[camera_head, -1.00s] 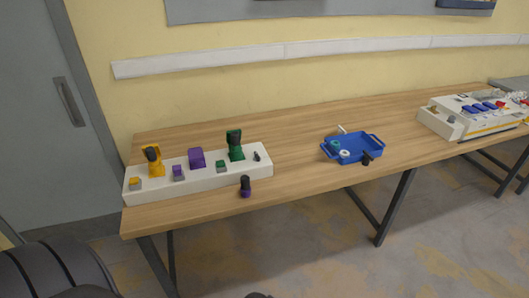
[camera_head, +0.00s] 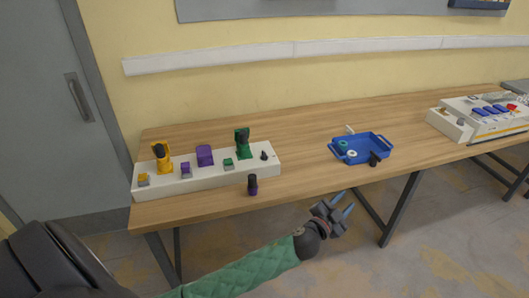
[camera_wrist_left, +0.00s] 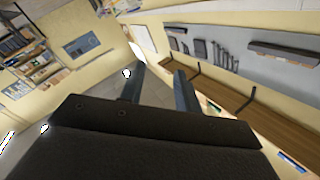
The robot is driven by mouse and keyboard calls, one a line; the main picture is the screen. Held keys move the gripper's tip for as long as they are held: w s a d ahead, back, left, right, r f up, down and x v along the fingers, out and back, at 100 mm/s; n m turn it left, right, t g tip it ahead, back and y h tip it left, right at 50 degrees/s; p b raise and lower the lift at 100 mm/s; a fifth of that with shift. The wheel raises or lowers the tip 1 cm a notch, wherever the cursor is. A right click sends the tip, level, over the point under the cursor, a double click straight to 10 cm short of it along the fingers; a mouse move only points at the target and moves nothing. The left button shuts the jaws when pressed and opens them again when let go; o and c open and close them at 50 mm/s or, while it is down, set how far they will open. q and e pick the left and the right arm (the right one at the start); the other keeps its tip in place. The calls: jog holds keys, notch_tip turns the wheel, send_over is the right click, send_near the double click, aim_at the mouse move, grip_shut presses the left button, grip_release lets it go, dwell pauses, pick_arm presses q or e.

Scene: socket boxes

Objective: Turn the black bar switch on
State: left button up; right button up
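A white socket box (camera_head: 210,180) lies along the left part of the table, with yellow, purple and green parts on top. A small black upright piece (camera_head: 264,155) stands at its right end. It may be the black bar switch, but it is too small to tell its position. My left gripper (camera_head: 346,204) is in front of the table's front edge, right of the socket box and well apart from it. Its two fingers also show in the left wrist view (camera_wrist_left: 158,88), spread with nothing between them. My right gripper is not in view.
A dark purple-black piece (camera_head: 252,185) stands before the socket box. A blue tray (camera_head: 375,156) with small parts, including a black one (camera_head: 374,159), sits mid-table. A white panel box (camera_head: 480,120) with blue switches and a red button (camera_head: 512,107) is at the right.

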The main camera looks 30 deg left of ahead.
pick_arm(q)
jog(key=w+d+r+m+g+h, duration=0.1)
jog(key=w+d+r+m+h, duration=0.3)
jog(key=m+h, duration=0.35)
jog(key=m+g+y, duration=1)
jog(key=g+y, duration=0.2)
jog(key=g, duration=0.5)
send_over(264, 153)
jog(key=f, duration=0.3)
jog(key=shift+w+d+f+n, duration=0.1)
jog(key=shift+d+n, duration=0.1)
jog(key=shift+n, duration=0.05)
jog(key=shift+a+f, duration=0.1)
jog(key=shift+a, duration=0.05)
jog(key=shift+f+p, duration=0.25)
jog(key=shift+p, duration=0.1)
notch_tip(264, 153, down, 5)
jog(key=p, duration=0.2)
jog(key=shift+f+p, duration=0.15)
jog(key=shift+p, duration=0.15)
jog(key=shift+f, duration=0.9)
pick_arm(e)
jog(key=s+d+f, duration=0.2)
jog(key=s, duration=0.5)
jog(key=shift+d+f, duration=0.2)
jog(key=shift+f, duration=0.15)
